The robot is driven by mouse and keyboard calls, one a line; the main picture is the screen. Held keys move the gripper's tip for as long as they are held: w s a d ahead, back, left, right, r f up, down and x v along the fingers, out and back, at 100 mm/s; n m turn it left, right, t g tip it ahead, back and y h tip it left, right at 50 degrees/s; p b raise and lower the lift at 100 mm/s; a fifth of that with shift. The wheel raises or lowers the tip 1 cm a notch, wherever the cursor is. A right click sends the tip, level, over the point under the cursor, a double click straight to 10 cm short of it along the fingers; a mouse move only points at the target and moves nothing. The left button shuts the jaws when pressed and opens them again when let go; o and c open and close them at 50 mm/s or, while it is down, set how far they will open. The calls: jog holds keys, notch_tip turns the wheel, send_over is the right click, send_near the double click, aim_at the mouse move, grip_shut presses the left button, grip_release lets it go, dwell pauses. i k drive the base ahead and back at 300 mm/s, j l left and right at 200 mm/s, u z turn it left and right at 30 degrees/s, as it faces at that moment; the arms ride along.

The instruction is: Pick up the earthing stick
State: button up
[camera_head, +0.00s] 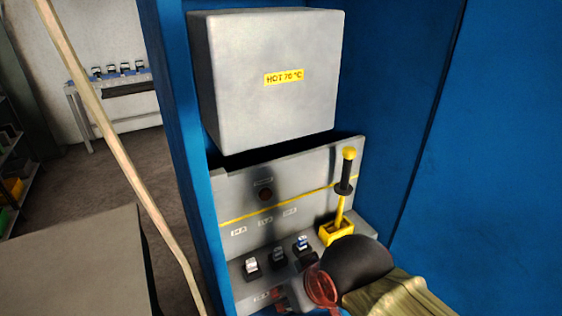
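A dark rounded part and khaki cover at the bottom, seemingly my arm, lie below the holder, apart from the stick's grip. Reddish parts at its left, possibly my gripper (302,294), are partly cut off. I cannot make out its fingers' opening.
A grey box labelled "HOT 70 °C" (268,82) overhangs the panel (248,190). Several small switches line the panel's lower ledge. Blue cabinet walls (405,110) bound both sides. A pale pole (118,150) leans outside at left, by a grey tabletop (75,262).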

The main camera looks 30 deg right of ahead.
aim_at(343, 189)
jog(key=k+l+z, duration=0.15)
jog(key=l+z, duration=0.35)
jog(key=l, duration=0.4)
jog(key=l+z, duration=0.5)
jog(key=l, duration=0.4)
